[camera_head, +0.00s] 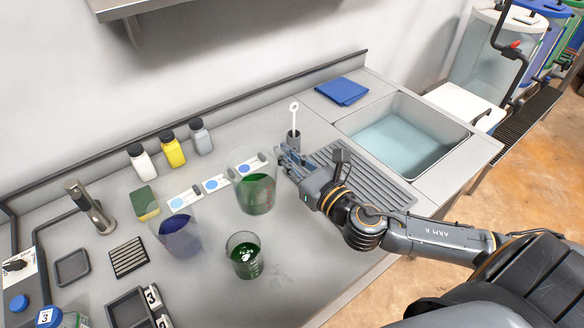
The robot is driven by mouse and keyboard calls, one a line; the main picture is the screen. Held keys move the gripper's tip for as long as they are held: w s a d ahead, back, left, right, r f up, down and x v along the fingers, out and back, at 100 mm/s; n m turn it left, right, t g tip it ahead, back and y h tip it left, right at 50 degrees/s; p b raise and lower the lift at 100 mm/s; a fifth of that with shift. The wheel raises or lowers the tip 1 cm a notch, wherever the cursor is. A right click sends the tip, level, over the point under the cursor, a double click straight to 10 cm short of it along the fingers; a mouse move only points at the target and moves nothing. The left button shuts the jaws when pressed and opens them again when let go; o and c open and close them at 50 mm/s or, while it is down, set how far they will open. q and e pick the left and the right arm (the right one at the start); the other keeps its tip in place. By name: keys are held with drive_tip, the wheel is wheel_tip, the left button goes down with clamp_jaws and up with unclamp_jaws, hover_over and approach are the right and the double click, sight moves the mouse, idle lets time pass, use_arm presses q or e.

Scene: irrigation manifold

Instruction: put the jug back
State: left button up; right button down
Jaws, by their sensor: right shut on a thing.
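A clear jug with green liquid (257,195) is at the middle of the grey counter (330,215). My right gripper (284,160) comes in from the right and is shut on the jug's right side, near its upper part; the fingers partly hide the grip. The jug looks upright; I cannot tell whether its base touches the counter. A second clear jug, with dark blue liquid (180,233), stands to the left. White strips with blue discs (216,184) lie behind the jugs. My left gripper is not in view.
A small beaker of dark green liquid (243,257) stands in front of the held jug. A dark cup with a white stirrer (294,137) is behind my gripper. A ribbed drainboard (375,183) and sink (405,137) lie right. Bottles (172,150) and a sponge (145,203) stand left.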

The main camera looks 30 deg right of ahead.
drive_tip(key=w+d+f+b, duration=0.1)
drive_tip(key=f, duration=0.2)
drive_tip(key=w+d+f+b, duration=0.1)
drive_tip(key=w+d+f, duration=0.1)
drive_tip(key=f, duration=0.1)
drive_tip(key=w+d+f+b, duration=0.1)
drive_tip(key=w+d+f, duration=0.1)
drive_tip(key=f, duration=0.2)
drive_tip(key=shift+w+d+f, duration=0.1)
drive_tip(key=shift+w+d, duration=0.15)
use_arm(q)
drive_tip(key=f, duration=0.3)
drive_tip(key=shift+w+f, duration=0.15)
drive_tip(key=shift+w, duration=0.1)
use_arm(e)
drive_tip(key=c, duration=1.9)
unclamp_jaws()
drive_tip(key=shift+f, duration=0.25)
drive_tip(key=o, duration=0.4)
drive_tip(key=shift+r, duration=0.1)
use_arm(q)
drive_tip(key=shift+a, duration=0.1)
use_arm(e)
drive_tip(key=shift+o, duration=0.2)
drive_tip(key=shift+s, duration=0.15)
